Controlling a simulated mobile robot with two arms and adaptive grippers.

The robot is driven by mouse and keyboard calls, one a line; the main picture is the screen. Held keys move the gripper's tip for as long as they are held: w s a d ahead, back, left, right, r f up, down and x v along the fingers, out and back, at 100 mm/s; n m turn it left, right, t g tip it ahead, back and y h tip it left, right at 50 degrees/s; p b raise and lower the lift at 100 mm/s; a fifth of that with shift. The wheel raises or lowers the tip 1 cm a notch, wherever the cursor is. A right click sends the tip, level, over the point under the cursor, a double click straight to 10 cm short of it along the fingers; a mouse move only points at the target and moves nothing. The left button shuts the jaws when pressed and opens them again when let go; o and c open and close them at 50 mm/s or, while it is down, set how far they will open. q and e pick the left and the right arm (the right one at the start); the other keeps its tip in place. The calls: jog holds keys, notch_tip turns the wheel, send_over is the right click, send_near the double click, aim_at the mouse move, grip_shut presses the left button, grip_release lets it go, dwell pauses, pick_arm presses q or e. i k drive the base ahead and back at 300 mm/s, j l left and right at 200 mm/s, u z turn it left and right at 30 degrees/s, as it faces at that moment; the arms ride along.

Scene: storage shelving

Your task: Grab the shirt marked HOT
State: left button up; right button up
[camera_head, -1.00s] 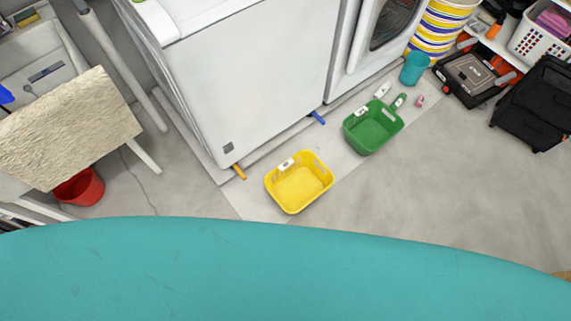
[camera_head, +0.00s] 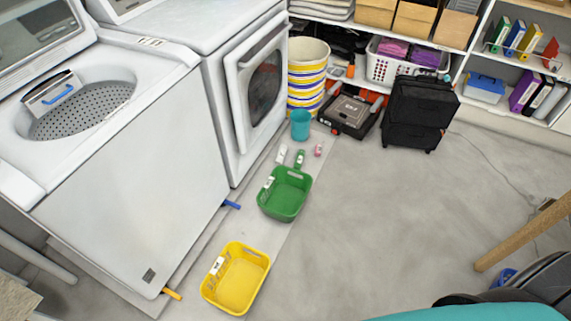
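I see no shirt marked HOT in the head view. Folded purple and pink cloths lie in a white laundry basket (camera_head: 392,68) on the low shelf at the back; I cannot tell if any is a shirt. A yellow basket (camera_head: 236,279) and a green basket (camera_head: 285,194) stand on the floor in front of the machines, each with a small white tag too small to read. Both look empty. Neither of my grippers is in view.
An open top-loading washer (camera_head: 130,170) and a front-loading machine (camera_head: 262,85) line the left. A striped bin (camera_head: 307,75), a black toolbox (camera_head: 349,112) and a black case (camera_head: 418,110) stand at the back by the shelving. The floor (camera_head: 400,220) at centre right is clear.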

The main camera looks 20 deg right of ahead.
aim_at(301, 153)
jog(key=i+l+z, duration=0.2)
jog(key=i+l, duration=0.2)
jog(key=i+l+z, duration=0.2)
jog(key=i+l, duration=0.15)
jog(key=i, duration=0.2)
